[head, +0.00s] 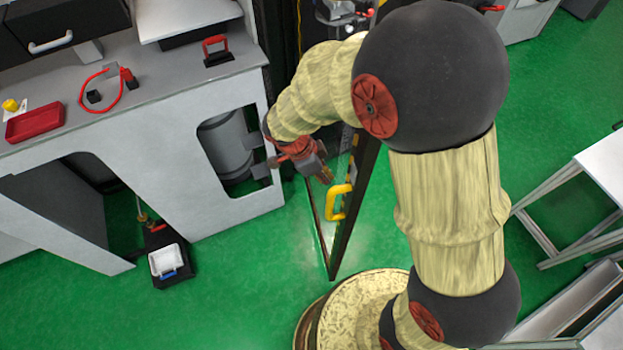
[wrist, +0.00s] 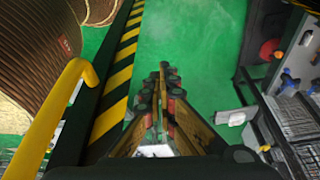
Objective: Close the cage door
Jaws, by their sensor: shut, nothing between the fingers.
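The cage door (head: 354,205) stands swung out from the tower, its dark frame reaching over the green floor toward my base. It has a yellow handle (head: 336,202). In the wrist view the door's black-and-yellow striped edge (wrist: 112,85) runs along the left, with the yellow handle (wrist: 45,125) beyond it. My gripper (head: 328,178) is shut and empty, pointing down just beside the door and close to the handle. In the wrist view my closed fingertips (wrist: 165,72) are over the floor, right of the striped edge. I cannot tell whether they touch the door.
A grey workbench (head: 150,110) stands on the left, with a red tray (head: 35,122) and a red cable (head: 122,88) on top. A black box with a white container (head: 166,261) sits on the floor. A white table (head: 603,165) is at right. Green floor is clear below the door.

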